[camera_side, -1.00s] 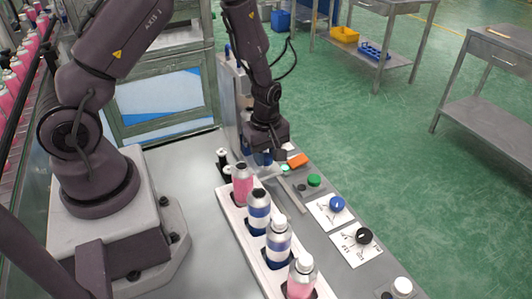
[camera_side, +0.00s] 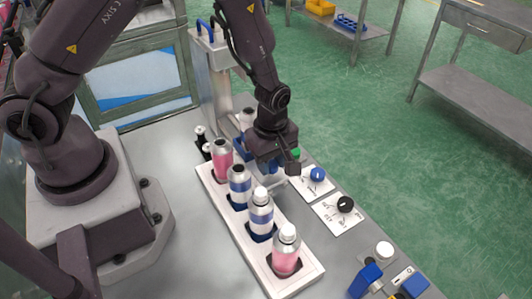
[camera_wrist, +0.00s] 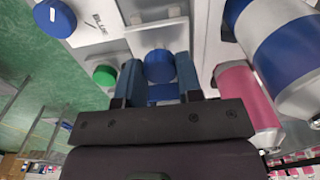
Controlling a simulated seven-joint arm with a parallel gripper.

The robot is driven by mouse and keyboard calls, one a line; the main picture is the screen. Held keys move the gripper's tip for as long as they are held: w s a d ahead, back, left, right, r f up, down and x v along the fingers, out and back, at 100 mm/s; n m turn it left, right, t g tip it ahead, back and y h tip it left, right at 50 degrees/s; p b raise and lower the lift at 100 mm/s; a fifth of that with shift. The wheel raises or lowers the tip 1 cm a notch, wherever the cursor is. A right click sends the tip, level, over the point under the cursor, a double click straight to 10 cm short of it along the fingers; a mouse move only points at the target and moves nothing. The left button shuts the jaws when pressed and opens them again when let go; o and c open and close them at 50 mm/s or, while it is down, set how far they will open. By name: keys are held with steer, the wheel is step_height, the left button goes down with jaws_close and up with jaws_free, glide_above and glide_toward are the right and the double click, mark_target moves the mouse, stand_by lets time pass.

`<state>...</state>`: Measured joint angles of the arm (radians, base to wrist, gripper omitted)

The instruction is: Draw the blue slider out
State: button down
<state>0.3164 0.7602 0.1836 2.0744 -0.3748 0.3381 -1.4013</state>
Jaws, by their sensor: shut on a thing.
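My gripper (camera_side: 272,160) points down at the bench beside the bottle rack, in front of the press. In the wrist view its two blue fingers stand on either side of a round blue knob (camera_wrist: 159,65), which I take to be the blue slider's handle. The gripper (camera_wrist: 159,82) is shut on it. A pale metal guide (camera_wrist: 157,36) lies just beyond the knob. In the side view the fingers and wrist hide most of the slider; a bit of blue (camera_side: 240,146) shows left of the gripper.
A white rack (camera_side: 235,222) with several pink and blue-banded bottles stands close to the left. A green button (camera_side: 296,153), a blue knob (camera_side: 317,174) and a black knob (camera_side: 345,204) lie to the right. The grey press column (camera_side: 210,85) rises behind.

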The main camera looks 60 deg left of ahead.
steer(key=shift+d, duration=0.4)
steer(key=c, duration=0.8)
jaws_free()
steer(key=shift+a, duration=0.1)
steer(key=shift+r, duration=0.2)
step_height(320, 180, up, 13)
steer(key=shift+f, duration=0.15)
